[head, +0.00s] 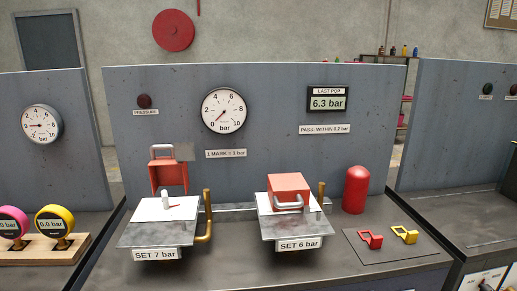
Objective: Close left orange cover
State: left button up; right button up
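The left orange cover (168,177) stands raised, open, at the back of the left white block (143,212) above the label "SET 7 bar" (155,254). Its grey handle is at the top. A small white lever or stem with a red pointer (178,206) shows uncovered on the block's top. A second orange cover (288,187) is down on the right block, above "SET 6 bar" (298,244), with its handle at the front. Neither of my grippers shows in the head view.
A brass pipe (207,218) rises right of the left block. A red cylinder (356,190) stands at right, behind a mat with red (369,240) and yellow (405,235) clips. Pink and yellow gauges (54,228) sit on a wooden stand at far left. The grey panel backs the bench.

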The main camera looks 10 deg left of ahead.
aim_at(172, 170)
jog(key=i+j, duration=0.1)
jog(key=j, duration=0.35)
jog(key=i+j, duration=0.15)
jog(key=j, duration=0.3)
jog(key=i+j+z, duration=0.1)
jog(key=j, duration=0.4)
